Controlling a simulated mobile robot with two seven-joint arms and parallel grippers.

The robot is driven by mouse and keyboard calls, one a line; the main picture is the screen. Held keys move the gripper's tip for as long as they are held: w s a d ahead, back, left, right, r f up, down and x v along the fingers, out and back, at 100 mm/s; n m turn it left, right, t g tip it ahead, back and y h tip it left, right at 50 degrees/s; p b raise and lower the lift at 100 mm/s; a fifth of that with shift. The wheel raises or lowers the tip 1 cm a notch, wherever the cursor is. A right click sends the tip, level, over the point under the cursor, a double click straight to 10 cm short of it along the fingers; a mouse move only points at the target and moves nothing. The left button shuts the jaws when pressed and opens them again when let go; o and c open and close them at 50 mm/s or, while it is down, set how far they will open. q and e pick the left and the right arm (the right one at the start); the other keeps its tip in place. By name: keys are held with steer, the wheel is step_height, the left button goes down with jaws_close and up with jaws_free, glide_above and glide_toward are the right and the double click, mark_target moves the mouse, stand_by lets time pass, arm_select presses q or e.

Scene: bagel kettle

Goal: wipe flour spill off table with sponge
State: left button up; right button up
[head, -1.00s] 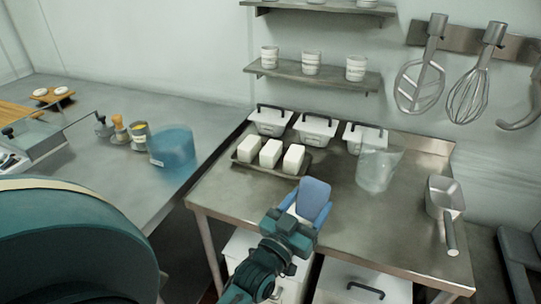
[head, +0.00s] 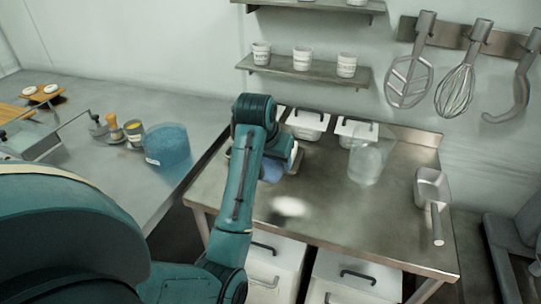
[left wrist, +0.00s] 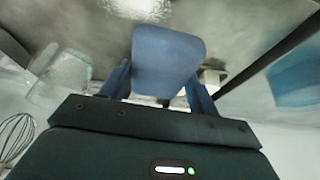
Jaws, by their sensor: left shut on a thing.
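My left gripper (head: 278,160) is over the back left part of the steel table (head: 340,215), partly hidden by my own arm. In the left wrist view, its two fingers (left wrist: 160,78) are shut on the blue sponge (left wrist: 168,58). A bit of the sponge (head: 271,171) shows below the gripper in the head view; I cannot tell whether it touches the table. The white flour spill (head: 289,207) lies in front of the sponge, and a bright white patch (left wrist: 140,8) shows at the top of the left wrist view. My right gripper is not in view.
Lidded white bins (head: 308,125) line the table's back, and my arm hides the tray of white blocks. A clear container (head: 368,158) stands back right, a metal scoop (head: 431,190) at the right. A blue tub (head: 167,146) stands on the left counter. The front middle is open.

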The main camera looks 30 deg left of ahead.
arm_select(q)
steer(key=shift+s, duration=0.2)
steer(key=shift+f, duration=2.4)
